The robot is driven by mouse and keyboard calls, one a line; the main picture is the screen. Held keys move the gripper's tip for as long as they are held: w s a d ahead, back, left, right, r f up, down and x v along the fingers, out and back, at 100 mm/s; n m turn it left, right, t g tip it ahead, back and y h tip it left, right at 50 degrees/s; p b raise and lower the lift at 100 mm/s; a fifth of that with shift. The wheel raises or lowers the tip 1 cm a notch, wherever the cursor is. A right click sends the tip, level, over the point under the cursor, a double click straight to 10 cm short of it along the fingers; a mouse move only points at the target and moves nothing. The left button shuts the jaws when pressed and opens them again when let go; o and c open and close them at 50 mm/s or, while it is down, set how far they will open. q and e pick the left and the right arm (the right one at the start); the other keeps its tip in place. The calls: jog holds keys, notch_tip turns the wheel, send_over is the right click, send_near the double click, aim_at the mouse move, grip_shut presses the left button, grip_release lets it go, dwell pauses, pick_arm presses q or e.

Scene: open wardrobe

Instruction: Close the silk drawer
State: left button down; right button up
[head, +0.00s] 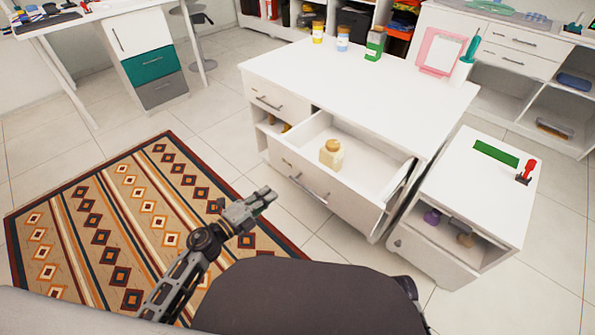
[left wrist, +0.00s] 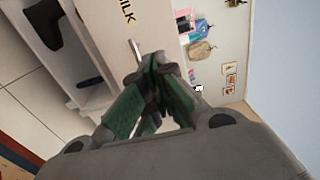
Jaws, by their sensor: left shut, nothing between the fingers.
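In the left wrist view a pale panel (left wrist: 145,22) with the letters "ILK" and a metal bar handle (left wrist: 135,48) is close beyond my fingers. In the head view an open drawer (head: 335,198) sticks out of a white cabinet, with a jar (head: 331,153) inside. I cannot read its label or tell whether it is the lettered panel. My left gripper (head: 266,194) is shut and empty, left of this drawer's front. It also shows in the left wrist view (left wrist: 155,95); contact with the panel cannot be told. My right gripper is out of view.
Several small containers and a pink frame (head: 440,50) stand on the cabinet top (head: 350,75). A low white unit (head: 480,190) stands to its right. A patterned rug (head: 120,220) lies at left. The left wrist view shows a dark boot (left wrist: 45,25) on a shelf.

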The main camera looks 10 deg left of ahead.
pick_arm(q)
send_near(304, 166)
jog(key=shift+x, duration=1.9)
jog(key=shift+b+x, duration=0.4)
jog(key=shift+x, duration=0.65)
jog(key=shift+w+d, duration=0.2)
jog(key=shift+w, duration=0.2)
jog(key=shift+w+d, duration=0.1)
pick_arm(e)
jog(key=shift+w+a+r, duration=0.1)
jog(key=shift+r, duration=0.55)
pick_arm(q)
jog(key=shift+w, duration=0.15)
